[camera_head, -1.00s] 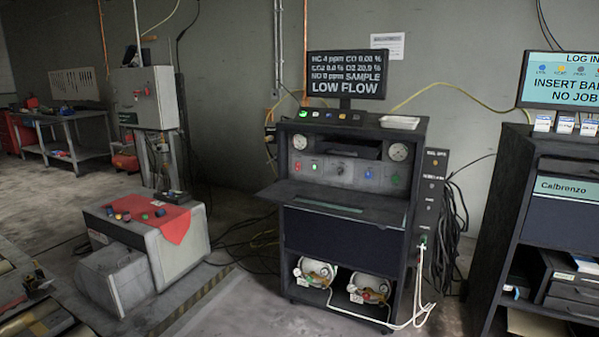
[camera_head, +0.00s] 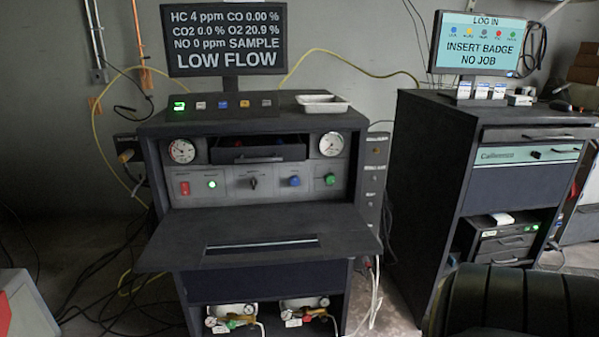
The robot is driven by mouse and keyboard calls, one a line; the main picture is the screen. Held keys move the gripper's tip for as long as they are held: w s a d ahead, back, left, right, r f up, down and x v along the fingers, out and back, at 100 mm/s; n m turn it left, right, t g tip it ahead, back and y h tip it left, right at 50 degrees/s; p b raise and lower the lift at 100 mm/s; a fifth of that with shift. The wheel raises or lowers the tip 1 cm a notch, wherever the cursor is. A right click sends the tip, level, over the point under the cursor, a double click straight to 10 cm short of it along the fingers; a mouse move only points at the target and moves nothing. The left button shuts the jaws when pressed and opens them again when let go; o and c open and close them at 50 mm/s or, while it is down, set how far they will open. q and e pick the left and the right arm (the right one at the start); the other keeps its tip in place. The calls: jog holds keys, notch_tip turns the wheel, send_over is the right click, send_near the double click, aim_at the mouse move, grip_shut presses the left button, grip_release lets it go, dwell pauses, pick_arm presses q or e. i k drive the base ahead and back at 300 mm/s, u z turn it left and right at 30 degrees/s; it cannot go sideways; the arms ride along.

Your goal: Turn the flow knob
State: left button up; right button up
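The dark analyzer cabinet (camera_head: 160,235) stands ahead, with a grey control panel above its fold-out shelf. The panel carries a black pointer knob (camera_head: 253,183), a blue knob (camera_head: 294,181) and a green knob (camera_head: 330,180). A red switch (camera_head: 184,188) and a lit green light (camera_head: 211,184) sit to their left. The labels are too small to tell which knob is the flow knob. The monitor (camera_head: 224,40) on top reads "LOW FLOW". Neither of my grippers is in view.
The dark shelf (camera_head: 180,253) juts out below the panel. Two gas bottles with valves (camera_head: 232,318) sit underneath. A second cabinet (camera_head: 430,190) with a log-in screen stands at right. A black ribbed seat-like object (camera_head: 515,300) fills the lower right. Cables lie at left.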

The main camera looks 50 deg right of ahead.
aim_at(331, 178)
jog(key=z, duration=0.75)
jog(key=i, duration=1.15)
jog(key=z, duration=1.15)
